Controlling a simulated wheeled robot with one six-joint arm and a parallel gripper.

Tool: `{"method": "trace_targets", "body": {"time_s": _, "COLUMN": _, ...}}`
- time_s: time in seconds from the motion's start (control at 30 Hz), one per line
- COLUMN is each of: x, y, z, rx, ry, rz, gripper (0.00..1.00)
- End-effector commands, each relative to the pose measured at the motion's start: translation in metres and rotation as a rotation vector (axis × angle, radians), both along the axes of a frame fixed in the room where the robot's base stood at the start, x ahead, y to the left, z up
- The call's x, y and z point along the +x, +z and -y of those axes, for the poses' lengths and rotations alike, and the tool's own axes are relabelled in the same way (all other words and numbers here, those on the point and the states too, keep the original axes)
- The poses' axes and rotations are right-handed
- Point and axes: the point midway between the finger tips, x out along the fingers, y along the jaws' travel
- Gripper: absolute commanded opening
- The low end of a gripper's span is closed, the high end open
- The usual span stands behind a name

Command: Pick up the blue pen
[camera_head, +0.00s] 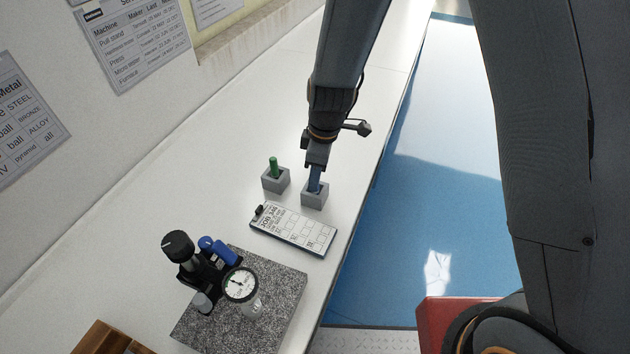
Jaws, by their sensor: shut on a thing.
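The blue pen (314,183) stands upright in a grey square holder (314,197) on the white bench. My gripper (316,165) points down from above and is shut on the upper part of the blue pen. The pen's lower end is hidden, and I cannot tell whether it touches the bottom of the holder.
A green pen (274,166) stands in a second grey holder (275,182) just left. A clipboard (292,230) lies in front of the holders. A dial tester (222,270) stands on a speckled granite slab (275,285). The white bench (215,160) is clear behind the holders.

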Motion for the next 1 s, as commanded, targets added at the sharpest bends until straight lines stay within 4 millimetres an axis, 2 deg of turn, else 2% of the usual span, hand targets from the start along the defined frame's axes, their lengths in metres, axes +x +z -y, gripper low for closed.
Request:
{"method": "trace_targets", "body": {"time_s": 0.27, "x": 0.001, "y": 0.014, "z": -0.001, "rx": 0.002, "ry": 0.000, "rz": 0.002, "gripper": 0.00}}
{"method": "trace_targets", "body": {"time_s": 0.8, "x": 0.001, "y": 0.084, "z": -0.001, "rx": 0.003, "ry": 0.000, "rz": 0.003, "gripper": 0.00}}
{"method": "trace_targets", "body": {"time_s": 1.0, "x": 0.001, "y": 0.098, "z": 0.000, "rx": 0.001, "ry": 0.001, "rz": 0.001, "gripper": 0.00}}
